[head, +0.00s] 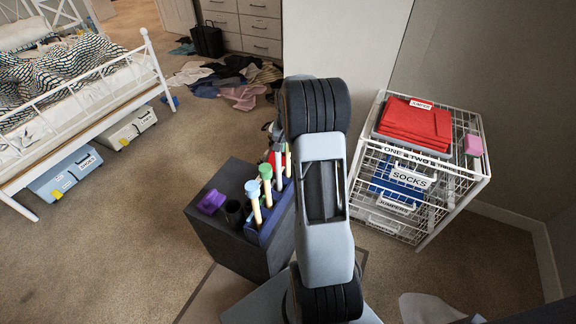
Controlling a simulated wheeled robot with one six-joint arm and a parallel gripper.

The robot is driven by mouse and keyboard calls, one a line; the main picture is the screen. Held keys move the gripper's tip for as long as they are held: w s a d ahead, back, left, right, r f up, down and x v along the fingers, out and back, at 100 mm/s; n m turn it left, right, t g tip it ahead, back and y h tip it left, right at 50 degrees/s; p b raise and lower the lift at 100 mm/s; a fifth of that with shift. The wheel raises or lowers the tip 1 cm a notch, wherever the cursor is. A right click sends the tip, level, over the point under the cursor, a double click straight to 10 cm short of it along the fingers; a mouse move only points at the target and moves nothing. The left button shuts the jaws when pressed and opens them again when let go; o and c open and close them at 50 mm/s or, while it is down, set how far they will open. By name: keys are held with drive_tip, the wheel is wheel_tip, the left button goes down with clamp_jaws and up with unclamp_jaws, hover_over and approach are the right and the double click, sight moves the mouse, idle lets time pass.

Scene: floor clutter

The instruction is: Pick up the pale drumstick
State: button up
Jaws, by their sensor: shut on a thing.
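A blue holder (266,234) stands on a dark box (218,242) left of my arm. I cannot make out my gripper's fingers.
A purple block (211,202) and a dark cup (235,214) are on the dark box. A white wire drawer unit (470,185) with red cloth (415,122) stands close on the right. Clothes (235,80) lie on the far floor.

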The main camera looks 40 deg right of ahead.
drive_tip(key=shift+r, duration=0.1)
clamp_jaws()
wheel_tip(320, 180, up, 28)
drive_tip(key=p, duration=0.4)
idle(0.5)
